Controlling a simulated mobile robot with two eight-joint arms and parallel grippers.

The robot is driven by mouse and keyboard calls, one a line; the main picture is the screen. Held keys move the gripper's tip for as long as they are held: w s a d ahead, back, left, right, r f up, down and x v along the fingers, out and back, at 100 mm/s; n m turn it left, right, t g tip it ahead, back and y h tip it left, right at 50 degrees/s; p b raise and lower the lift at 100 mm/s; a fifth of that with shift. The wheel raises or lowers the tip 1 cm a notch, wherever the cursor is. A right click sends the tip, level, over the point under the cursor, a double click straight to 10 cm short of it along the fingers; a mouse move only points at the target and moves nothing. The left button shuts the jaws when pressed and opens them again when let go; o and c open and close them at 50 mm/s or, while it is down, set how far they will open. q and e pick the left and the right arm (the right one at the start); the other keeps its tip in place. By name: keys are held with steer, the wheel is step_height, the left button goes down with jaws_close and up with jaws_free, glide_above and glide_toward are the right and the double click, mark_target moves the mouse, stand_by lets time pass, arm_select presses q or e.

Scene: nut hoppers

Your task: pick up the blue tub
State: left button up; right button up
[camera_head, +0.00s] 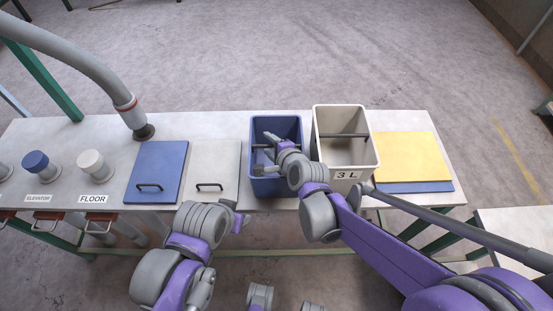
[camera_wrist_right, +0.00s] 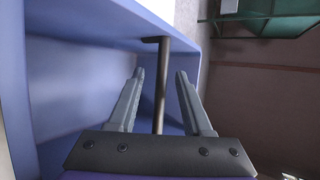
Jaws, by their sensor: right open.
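The blue tub (camera_head: 268,187) stands upright on the white bench in the head view, left of a white tub marked 3 L. My right gripper (camera_wrist_right: 160,76) reaches down into the blue tub's open top. In the right wrist view its two fingers are open, one on each side of the tub's dark crossbar (camera_wrist_right: 161,100). I cannot tell whether either finger touches the bar. The right arm hides part of the tub's inside and right side. My left arm's end (camera_head: 240,221) is at the bench's front edge, left of the tub; its fingers are unclear.
The white tub (camera_head: 344,160) stands close beside the blue one. A yellow panel (camera_head: 409,156) lies on a blue one to the right. A blue lid (camera_head: 158,165) and a white lid (camera_head: 212,160) with handles lie to the left. A grey hose (camera_head: 82,60) hangs at the far left.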

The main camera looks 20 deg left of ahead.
steer(key=shift+x, duration=1)
jaws_close()
stand_by(0.7)
